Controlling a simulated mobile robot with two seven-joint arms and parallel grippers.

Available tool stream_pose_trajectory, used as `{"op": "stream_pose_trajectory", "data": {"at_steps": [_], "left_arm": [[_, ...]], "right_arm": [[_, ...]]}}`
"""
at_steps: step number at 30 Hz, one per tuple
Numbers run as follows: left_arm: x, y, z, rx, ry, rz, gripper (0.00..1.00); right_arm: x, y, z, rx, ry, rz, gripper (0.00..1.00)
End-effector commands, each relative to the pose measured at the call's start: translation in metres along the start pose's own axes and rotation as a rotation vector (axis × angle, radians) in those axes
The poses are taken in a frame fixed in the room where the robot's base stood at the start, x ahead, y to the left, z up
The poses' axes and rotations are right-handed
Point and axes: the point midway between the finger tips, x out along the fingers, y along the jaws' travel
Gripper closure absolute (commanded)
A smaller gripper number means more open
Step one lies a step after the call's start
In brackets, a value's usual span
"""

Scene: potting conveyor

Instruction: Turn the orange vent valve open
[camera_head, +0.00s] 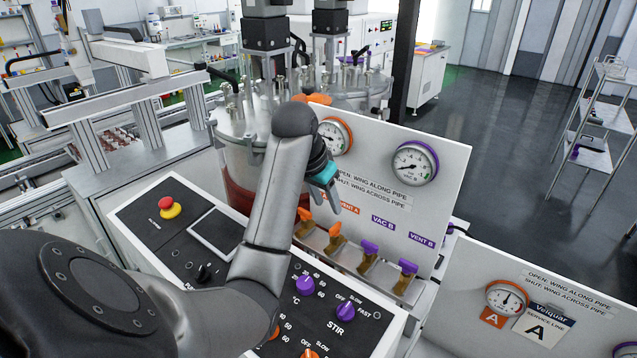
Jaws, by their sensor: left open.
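The orange vent valve (335,238) is the second from the left in a row of small valves below the white gauge panel, under the label ending in "VENT A". Another orange valve (304,220) is to its left. I cannot tell clearly whether the vent valve's wing lies along or across its pipe. My left gripper (331,193), with a teal part, is open and empty in front of the panel. It is above the orange valves and apart from them. My left forearm hides part of the panel and the area to the left. My right gripper is not in view.
Purple valves (370,247) stand just right of the orange ones. The white gauge panel (440,215) rises behind the row. A black control panel with knobs and a red stop button (170,207) lies in front. A second gauge panel (560,300) is at the right.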

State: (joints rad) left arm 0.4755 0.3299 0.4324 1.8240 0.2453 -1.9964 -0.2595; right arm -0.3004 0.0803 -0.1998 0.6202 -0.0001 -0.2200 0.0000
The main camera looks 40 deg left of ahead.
Motion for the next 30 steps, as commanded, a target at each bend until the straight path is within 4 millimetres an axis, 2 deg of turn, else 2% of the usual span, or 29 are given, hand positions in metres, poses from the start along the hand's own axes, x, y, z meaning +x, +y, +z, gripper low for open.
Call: {"op": "stream_pose_trajectory", "data": {"at_steps": [11,16,24,30], "left_arm": [[-0.017,0.001,0.003,0.006,-0.015,-0.002,0.56],[-0.049,0.001,0.002,0.006,-0.013,-0.002,0.56],[-0.065,0.002,0.002,0.003,-0.012,0.003,0.56],[-0.068,0.003,0.002,0.002,-0.014,0.005,0.56]], "right_arm": [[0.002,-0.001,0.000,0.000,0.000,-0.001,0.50],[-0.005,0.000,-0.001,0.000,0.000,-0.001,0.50],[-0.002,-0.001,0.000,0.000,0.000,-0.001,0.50],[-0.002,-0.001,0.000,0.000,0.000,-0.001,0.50]]}}
